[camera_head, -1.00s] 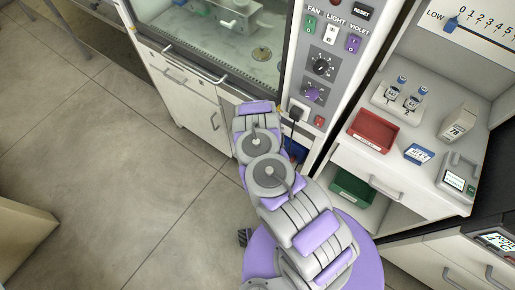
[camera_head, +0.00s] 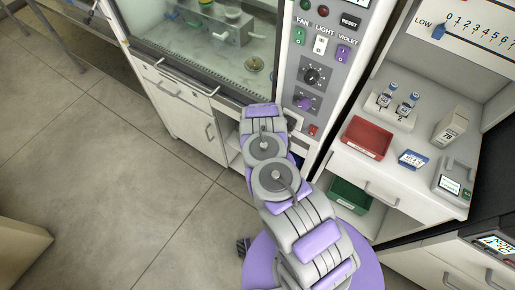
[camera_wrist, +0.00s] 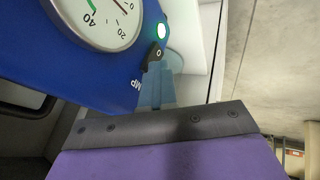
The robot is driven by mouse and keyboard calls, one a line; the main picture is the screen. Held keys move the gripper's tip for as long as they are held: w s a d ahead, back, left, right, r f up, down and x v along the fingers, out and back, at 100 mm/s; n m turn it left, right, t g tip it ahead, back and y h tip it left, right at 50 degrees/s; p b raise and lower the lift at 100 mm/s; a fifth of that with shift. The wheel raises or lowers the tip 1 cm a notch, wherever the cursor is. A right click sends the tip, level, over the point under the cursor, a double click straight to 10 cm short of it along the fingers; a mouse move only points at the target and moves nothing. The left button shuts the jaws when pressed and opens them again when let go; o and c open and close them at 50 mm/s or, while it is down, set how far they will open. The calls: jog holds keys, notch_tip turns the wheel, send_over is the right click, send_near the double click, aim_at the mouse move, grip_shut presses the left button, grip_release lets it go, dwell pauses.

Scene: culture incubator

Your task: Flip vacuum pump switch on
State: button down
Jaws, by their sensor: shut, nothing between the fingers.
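The vacuum pump's blue body (camera_wrist: 110,75) fills the upper left of the wrist view. It carries a round white gauge (camera_wrist: 98,18) and a brightly glowing green light (camera_wrist: 161,30). A small black switch (camera_wrist: 152,55) marked 0 sits just below the light. My gripper (camera_wrist: 155,72) is shut and empty, its bluish fingertips at or very close to the switch; I cannot tell whether they touch. In the head view my arm reaches into the space below the hood and hides the gripper and most of the pump.
The hood's control panel (camera_head: 314,60) is above and right of my arm. A red tray (camera_head: 367,137), vials and a white box (camera_head: 449,126) stand on the right counter. A green bin (camera_head: 349,194) sits below. Floor (camera_head: 110,170) at left is clear.

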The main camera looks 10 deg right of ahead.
jog(key=shift+r, duration=0.1)
jog(key=shift+r+p, duration=0.75)
jog(key=shift+p, duration=0.2)
